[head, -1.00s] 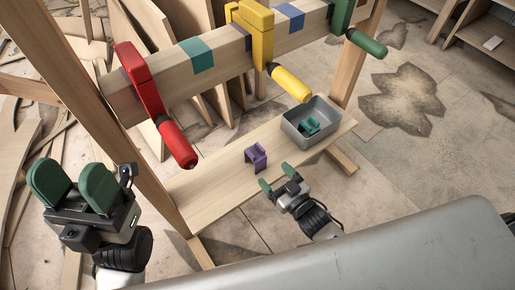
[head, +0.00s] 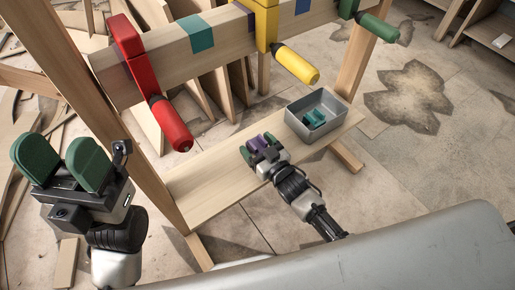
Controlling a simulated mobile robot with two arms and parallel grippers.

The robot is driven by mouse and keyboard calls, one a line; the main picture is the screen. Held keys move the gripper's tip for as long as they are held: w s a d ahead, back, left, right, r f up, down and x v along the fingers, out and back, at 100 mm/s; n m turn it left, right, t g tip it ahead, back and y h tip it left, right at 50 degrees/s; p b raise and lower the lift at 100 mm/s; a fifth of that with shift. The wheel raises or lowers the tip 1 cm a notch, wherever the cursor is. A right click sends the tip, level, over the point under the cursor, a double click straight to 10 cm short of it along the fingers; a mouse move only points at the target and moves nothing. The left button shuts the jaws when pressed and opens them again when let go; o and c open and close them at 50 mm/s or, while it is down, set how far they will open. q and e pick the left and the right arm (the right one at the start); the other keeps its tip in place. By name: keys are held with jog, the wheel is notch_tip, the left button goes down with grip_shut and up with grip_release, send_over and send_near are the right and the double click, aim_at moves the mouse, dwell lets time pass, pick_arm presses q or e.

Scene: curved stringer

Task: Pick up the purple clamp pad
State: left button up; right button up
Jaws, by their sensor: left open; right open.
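The purple clamp pad (head: 263,144) stands on the low wooden shelf board (head: 210,180), left of the grey bin. My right gripper (head: 262,147) is at the pad, with its green-tipped fingers open and close around it. The gripper hides the lower part of the pad, so I cannot tell whether the fingers touch it. My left gripper (head: 62,163) is open and empty at the left, well away from the pad, with its green finger pads pointing up.
A grey bin (head: 341,104) with a teal pad (head: 314,118) inside stands on the board's right end. Above is a wooden beam (head: 160,60) with red (head: 165,118), yellow (head: 295,67) and green (head: 376,27) clamps. The board's left part is clear.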

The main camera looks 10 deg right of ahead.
jog(key=c, duration=1.1)
jog(key=shift+c, duration=0.2)
jog(key=shift+r, duration=0.1)
